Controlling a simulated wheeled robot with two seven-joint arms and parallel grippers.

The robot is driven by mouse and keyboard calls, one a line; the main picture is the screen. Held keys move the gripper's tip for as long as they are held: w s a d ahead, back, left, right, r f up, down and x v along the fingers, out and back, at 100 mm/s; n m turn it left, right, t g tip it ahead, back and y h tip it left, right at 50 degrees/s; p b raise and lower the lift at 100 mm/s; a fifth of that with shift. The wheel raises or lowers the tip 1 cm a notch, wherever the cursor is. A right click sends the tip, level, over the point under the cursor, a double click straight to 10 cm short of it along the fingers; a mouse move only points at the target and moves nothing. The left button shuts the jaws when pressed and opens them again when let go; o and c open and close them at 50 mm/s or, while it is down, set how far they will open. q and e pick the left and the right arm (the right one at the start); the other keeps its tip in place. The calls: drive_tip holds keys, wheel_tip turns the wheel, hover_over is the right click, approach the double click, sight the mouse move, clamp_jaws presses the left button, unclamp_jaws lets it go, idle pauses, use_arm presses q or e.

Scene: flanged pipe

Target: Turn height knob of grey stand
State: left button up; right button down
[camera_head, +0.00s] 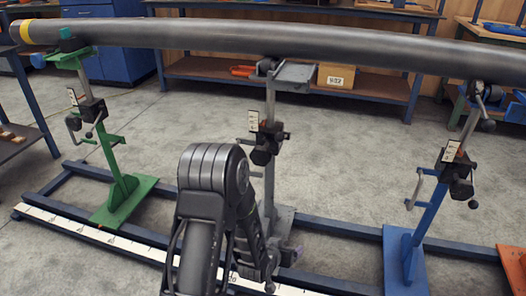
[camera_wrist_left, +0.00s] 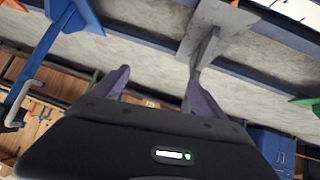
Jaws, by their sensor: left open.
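The grey stand (camera_head: 270,102) stands upright in the middle of the head view, under the long pipe (camera_head: 250,38). Its black knob (camera_head: 262,157) sits on the clamp partway up the post, beside a white scale. My left arm rises in front of the stand and partly covers its lower post and base. My left gripper (camera_head: 284,266) is low by the grey base, below the knob. In the left wrist view its two fingers (camera_wrist_left: 158,80) are apart with nothing between them. The grey base (camera_wrist_left: 218,32) shows beyond them; the knob cannot be made out there. My right gripper is out of view.
A green stand (camera_head: 118,165) is at the left and a blue stand (camera_head: 428,210) with a crank handle at the right. Blue rails (camera_head: 340,227) with a white ruler strip run along the floor. Workbenches line the back; open concrete floor lies between.

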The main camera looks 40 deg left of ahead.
sight(259, 158)
use_arm(q)
drive_tip(key=w+a+r+t+y, duration=0.1)
drive_tip(key=w+a+r+t, duration=0.1)
drive_tip(key=a+r, duration=0.3)
drive_tip(key=w+a+r+t+y, duration=0.1)
drive_tip(key=w+a+r+t, duration=0.1)
drive_tip(key=a+r, duration=0.3)
drive_tip(key=w+a+r+t+y, duration=0.2)
drive_tip(key=a+r, duration=0.3)
drive_tip(key=r, duration=0.7)
drive_tip(key=shift+w+t, duration=0.25)
drive_tip(key=shift+t, duration=0.35)
drive_tip(key=shift+b+x, duration=0.6)
drive_tip(key=shift+x, duration=3.3)
drive_tip(key=shift+a, duration=0.1)
drive_tip(key=shift+c, duration=0.5)
drive_tip(key=c, duration=1.3)
drive_tip(key=shift+o, duration=0.2)
